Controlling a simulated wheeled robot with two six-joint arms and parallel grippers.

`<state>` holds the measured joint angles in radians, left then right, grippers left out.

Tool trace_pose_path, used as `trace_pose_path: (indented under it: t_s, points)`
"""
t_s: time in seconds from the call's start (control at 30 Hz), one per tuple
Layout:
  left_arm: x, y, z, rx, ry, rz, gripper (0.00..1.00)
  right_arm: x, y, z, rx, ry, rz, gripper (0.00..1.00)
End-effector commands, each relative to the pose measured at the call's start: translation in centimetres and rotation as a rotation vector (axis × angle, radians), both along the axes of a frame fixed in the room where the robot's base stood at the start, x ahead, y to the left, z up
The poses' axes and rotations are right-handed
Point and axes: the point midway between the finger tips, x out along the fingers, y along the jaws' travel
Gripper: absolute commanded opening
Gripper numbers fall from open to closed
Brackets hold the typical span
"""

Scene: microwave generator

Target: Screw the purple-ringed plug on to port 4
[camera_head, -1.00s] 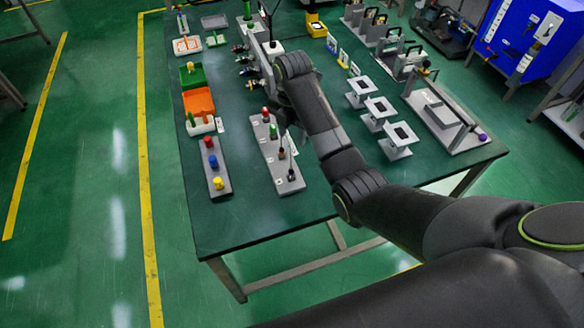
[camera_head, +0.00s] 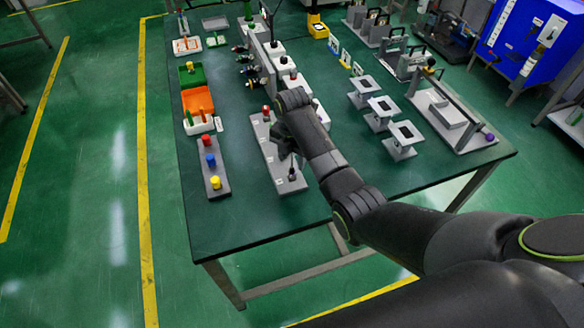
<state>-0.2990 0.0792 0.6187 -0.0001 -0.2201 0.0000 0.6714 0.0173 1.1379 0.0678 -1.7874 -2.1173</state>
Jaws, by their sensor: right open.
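My right gripper (camera_head: 288,150) is open, pointing down over the grey plug rack (camera_head: 265,150), and its arm hides the middle of the rack. A red-topped plug (camera_head: 266,113) stands at the rack's far end and a dark plug (camera_head: 292,175) at its near end. I cannot tell which plug has the purple ring; it may be hidden or too small. The upright grey port panel (camera_head: 262,62) stands behind the rack, with several dark connectors (camera_head: 251,83) sticking out to its left. The port numbers are not readable. My left gripper is not in view.
A grey strip with red, blue and yellow knobs (camera_head: 210,161) lies left of the rack. An orange bin (camera_head: 197,101) and green bin are beyond it. Several grey stands (camera_head: 400,137) are to the right. The green table's (camera_head: 250,215) near-left area is clear.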

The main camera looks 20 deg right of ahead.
Motion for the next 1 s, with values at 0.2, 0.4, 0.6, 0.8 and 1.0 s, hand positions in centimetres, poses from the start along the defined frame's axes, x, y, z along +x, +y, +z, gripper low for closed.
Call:
trace_pose_path:
  t_s: [0.2,0.4,0.6,0.8,1.0]
  points:
    - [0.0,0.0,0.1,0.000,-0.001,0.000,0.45,0.0,0.0,-3.5,-0.001,0.001,0.000,0.45]
    - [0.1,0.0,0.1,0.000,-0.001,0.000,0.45,0.0,0.0,-4.7,0.000,-0.001,0.000,0.45]
    - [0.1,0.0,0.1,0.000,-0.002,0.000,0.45,0.0,0.0,-4.9,0.000,-0.001,0.000,0.45]
    - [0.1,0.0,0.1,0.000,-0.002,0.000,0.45,0.0,0.0,-4.9,0.000,-0.001,0.000,0.31]
    - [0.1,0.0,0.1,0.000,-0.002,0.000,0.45,0.0,0.0,-4.9,0.000,-0.001,-0.001,0.05]
